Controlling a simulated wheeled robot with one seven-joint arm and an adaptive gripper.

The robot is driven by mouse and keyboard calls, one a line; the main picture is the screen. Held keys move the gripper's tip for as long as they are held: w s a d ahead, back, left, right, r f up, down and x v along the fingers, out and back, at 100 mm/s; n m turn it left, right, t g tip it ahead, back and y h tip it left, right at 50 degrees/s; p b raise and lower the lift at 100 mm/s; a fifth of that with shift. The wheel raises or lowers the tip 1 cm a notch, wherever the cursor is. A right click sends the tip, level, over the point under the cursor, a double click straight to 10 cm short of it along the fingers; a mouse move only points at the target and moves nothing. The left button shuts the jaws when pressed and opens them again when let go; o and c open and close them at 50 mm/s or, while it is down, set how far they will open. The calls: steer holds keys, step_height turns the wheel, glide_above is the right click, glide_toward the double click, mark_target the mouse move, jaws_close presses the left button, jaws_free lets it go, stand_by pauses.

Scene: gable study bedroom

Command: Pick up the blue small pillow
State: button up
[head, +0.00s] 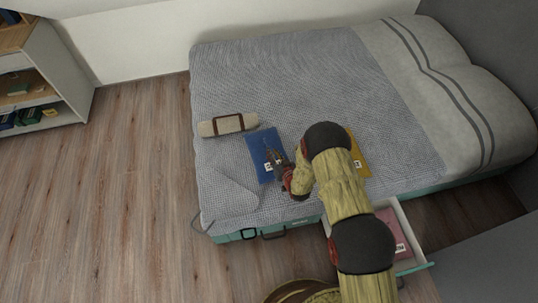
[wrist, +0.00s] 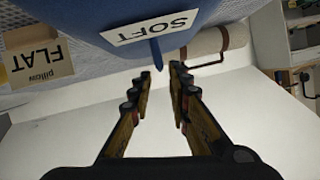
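The blue small pillow (head: 262,150) lies on the grey knitted bed cover, with a white label near its lower right edge. In the wrist view the blue pillow (wrist: 170,18) fills the top middle, and its label reads SOFT. A narrow blue tip of it points down toward the gap between my fingertips. My gripper (head: 276,161) is at the pillow's right side in the head view. In the wrist view my gripper (wrist: 162,70) has its two fingertips apart, with nothing clearly clamped. Whether the fingers touch the pillow cannot be told.
A yellow pillow (head: 359,160) lies right of my arm, partly hidden. A rolled beige bundle (head: 222,126) with a dark strap lies left on the bed (head: 300,70). A pink item (head: 392,230) sits in an open drawer (head: 408,222). The floor at left is clear.

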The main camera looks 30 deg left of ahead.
steer(key=b+x, duration=0.2)
steer(key=x, duration=0.2)
steer(key=shift+w+f, duration=0.1)
steer(key=shift+f, duration=0.2)
steer(key=shift+w+a+b, duration=0.3)
steer(key=shift+a+b, duration=0.1)
steer(key=c, duration=0.3)
jaws_close()
